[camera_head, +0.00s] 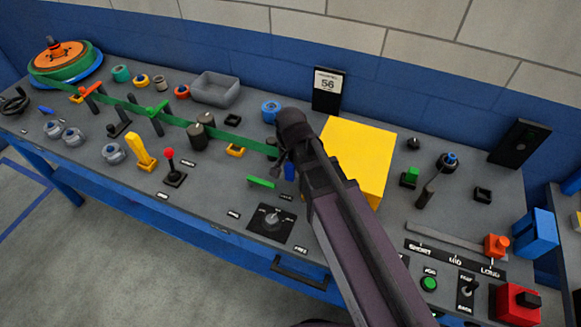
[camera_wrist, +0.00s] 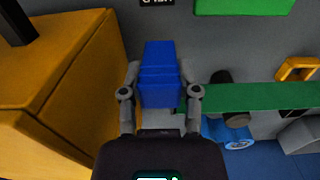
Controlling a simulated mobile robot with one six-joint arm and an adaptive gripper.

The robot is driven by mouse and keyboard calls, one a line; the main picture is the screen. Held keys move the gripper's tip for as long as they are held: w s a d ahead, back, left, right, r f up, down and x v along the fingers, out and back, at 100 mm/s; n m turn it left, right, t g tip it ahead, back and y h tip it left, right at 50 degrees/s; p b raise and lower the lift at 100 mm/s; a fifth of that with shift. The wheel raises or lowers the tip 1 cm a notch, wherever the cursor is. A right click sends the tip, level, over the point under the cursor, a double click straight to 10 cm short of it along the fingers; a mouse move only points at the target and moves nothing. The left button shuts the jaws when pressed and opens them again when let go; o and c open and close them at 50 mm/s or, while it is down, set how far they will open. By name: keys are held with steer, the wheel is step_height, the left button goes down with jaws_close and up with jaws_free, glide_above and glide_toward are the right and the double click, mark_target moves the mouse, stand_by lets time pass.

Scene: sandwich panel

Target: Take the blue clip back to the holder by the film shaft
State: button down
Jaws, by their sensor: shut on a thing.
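My gripper (camera_wrist: 160,90) is shut on the blue clip (camera_wrist: 160,72), a ribbed blue block held between the two grey fingers. In the head view the clip (camera_head: 290,171) shows as a small blue patch below my gripper (camera_head: 285,165), above the panel beside the yellow box. The far-left reel (camera_head: 65,50), with orange, green and blue discs, has a shaft-like top. A green film strip (camera_head: 175,118) runs from it toward the yellow box. I cannot tell which part is the clip's holder.
The yellow box (camera_head: 357,160) stands close on the right of the gripper, left in the wrist view (camera_wrist: 60,90). Green guides (camera_head: 155,112), dark rollers (camera_head: 198,136) and a grey tray (camera_head: 215,88) stand along the strip. A red-knobbed lever (camera_head: 172,165) stands nearer the front edge.

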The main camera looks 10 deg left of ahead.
mark_target(291, 165)
steer(key=shift+r, duration=0.15)
steer(key=shift+r+p, duration=2.9)
steer(key=shift+p, duration=0.15)
